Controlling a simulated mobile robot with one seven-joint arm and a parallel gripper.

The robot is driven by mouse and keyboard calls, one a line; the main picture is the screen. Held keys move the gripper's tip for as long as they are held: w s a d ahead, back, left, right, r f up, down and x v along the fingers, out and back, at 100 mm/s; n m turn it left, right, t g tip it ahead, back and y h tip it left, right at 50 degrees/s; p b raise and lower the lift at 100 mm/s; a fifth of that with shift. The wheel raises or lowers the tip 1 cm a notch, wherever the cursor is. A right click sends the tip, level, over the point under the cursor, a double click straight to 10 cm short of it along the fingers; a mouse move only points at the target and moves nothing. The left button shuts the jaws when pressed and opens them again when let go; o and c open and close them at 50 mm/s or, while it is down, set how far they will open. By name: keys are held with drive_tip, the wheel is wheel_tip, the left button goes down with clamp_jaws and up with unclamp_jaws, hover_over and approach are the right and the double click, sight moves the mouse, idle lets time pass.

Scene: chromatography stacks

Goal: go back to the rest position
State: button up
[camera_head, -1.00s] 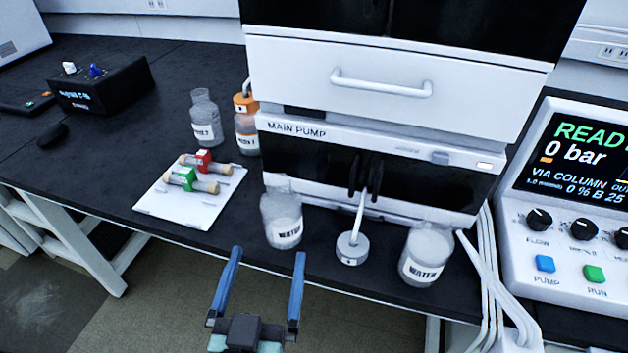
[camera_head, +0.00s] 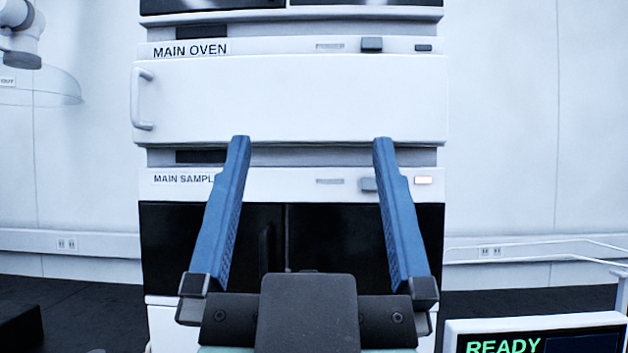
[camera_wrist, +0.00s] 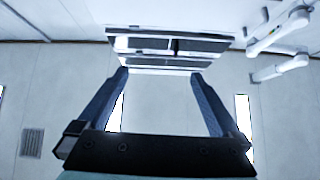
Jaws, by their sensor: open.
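My gripper (camera_head: 311,142) is open and empty, its two blue fingers wide apart and pointing up in the head view. Behind the fingers stands the instrument stack, with the white main oven (camera_head: 290,100) above the main sampler (camera_head: 350,185). The fingers overlap the stack in the picture; no contact shows. In the wrist view my gripper (camera_wrist: 160,72) is also open, with nothing between the fingers and the pale ceiling or wall beyond.
A screen reading READY (camera_head: 540,343) shows at the lower right. A white arm-like device (camera_head: 22,30) is at the upper left. The black bench (camera_head: 85,300) shows low on the left. Pale wall lies on both sides of the stack.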

drive_tip(key=shift+s+d+r, duration=0.1)
drive_tip(key=shift+s+r, duration=0.35)
drive_tip(key=shift+r, duration=0.15)
